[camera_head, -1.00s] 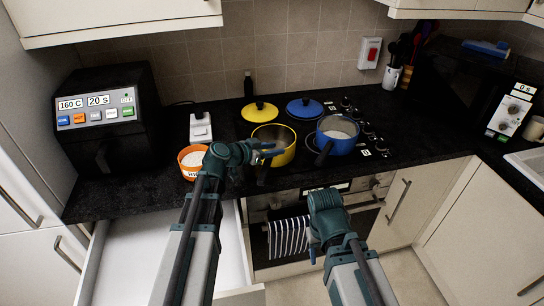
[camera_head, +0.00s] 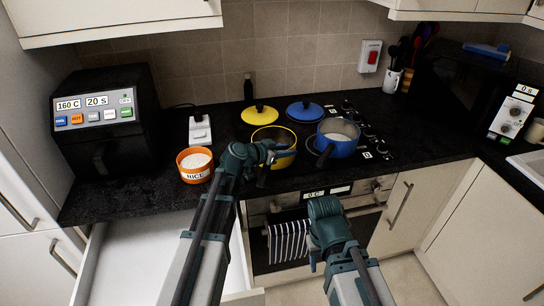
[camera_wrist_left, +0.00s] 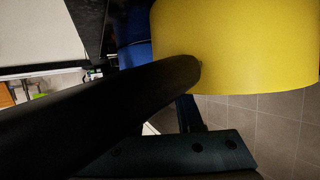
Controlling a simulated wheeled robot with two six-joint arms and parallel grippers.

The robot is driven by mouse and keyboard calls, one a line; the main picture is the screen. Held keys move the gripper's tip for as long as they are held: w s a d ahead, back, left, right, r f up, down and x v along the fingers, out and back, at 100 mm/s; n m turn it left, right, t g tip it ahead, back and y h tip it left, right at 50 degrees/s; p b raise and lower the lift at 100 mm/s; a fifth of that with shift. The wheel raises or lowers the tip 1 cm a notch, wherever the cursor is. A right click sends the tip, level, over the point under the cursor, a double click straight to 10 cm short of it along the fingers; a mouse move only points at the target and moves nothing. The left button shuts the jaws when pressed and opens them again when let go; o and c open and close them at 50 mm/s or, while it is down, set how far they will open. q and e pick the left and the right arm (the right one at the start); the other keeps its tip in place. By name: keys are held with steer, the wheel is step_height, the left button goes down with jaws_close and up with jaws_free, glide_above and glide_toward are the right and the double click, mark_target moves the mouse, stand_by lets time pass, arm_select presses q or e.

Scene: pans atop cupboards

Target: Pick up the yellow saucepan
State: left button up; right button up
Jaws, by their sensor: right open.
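The yellow saucepan (camera_head: 286,161) stands at the front left of the black hob in the head view, its black handle (camera_head: 262,178) pointing to the front. My left gripper (camera_head: 275,151) is over the near side of the pan, close above the handle, and hides part of the pan. In the left wrist view the yellow wall (camera_wrist_left: 240,45) fills the upper right, and the handle (camera_wrist_left: 110,105) crosses in front of the gripper's dark parts. Whether the jaws are closed on it cannot be seen. My right gripper (camera_head: 313,261) is low in front of the oven, open and away from the pan.
A blue saucepan (camera_head: 345,149) stands right beside the yellow one. Yellow (camera_head: 259,115) and blue (camera_head: 305,109) lids lie behind. An orange rice bowl (camera_head: 195,173) is to the left. An open drawer (camera_head: 130,262) and a hanging striped towel (camera_head: 288,241) are below.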

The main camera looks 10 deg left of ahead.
arm_select(q)
jaws_close()
stand_by(1.2)
